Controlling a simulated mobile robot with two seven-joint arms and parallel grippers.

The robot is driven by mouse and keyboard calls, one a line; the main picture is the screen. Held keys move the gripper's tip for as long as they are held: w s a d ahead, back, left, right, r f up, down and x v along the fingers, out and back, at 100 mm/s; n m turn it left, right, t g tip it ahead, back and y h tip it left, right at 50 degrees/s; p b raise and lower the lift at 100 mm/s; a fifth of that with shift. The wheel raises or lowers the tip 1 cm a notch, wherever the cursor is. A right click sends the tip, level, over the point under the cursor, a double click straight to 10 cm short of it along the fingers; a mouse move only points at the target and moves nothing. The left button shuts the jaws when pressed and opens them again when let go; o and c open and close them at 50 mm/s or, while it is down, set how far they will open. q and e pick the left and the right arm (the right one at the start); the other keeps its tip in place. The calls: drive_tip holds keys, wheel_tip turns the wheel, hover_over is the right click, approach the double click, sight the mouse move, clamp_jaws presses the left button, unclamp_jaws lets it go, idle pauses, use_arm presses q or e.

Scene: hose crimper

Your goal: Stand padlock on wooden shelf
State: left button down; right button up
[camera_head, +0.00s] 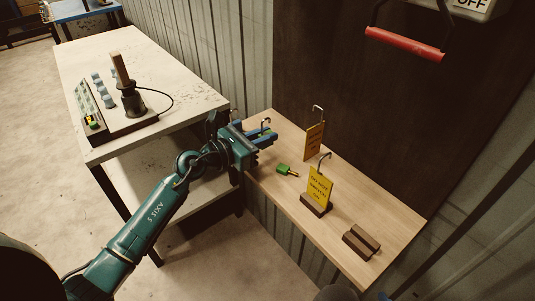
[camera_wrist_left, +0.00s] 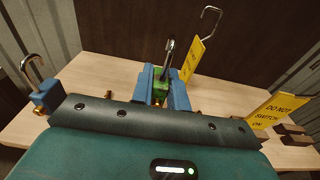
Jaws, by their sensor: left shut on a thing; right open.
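My left gripper (camera_head: 268,137) reaches in over the left end of the light wooden shelf (camera_head: 335,247). Its blue fingers are shut on a green padlock (camera_wrist_left: 159,86), best seen in the left wrist view. The padlock is upright between the fingers with its steel shackle up. In the head view the fingers hide its body and only the shackle shows above them. I cannot tell whether its base touches the shelf. A blue padlock (camera_wrist_left: 45,96) with its shackle up stands left of the gripper in the left wrist view.
A small green piece with a brass tip (camera_head: 284,170) lies on the shelf. A yellow sign (camera_head: 319,187) stands in a wooden block; another yellow sign (camera_head: 314,141) is behind it. A grooved brown block (camera_head: 361,243) sits right. A white table (camera_head: 180,80) stands left; a dark panel rises behind.

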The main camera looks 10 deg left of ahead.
sight(264, 161)
use_arm(q)
wheel_tip(264, 161, down, 4)
drive_tip(key=shift+f+b, duration=0.2)
drive_tip(key=shift+b, duration=0.55)
drive_tip(key=shift+f, duration=0.2)
use_arm(e)
drive_tip(key=shift+w+a+f, duration=0.1)
drive_tip(key=shift+a+f, duration=0.05)
drive_tip(key=shift+a, duration=0.15)
drive_tip(key=shift+f, duration=0.15)
use_arm(q)
drive_tip(key=c, duration=1.4)
unclamp_jaws()
drive_tip(key=shift+f, duration=0.1)
drive_tip(key=shift+o, duration=0.2)
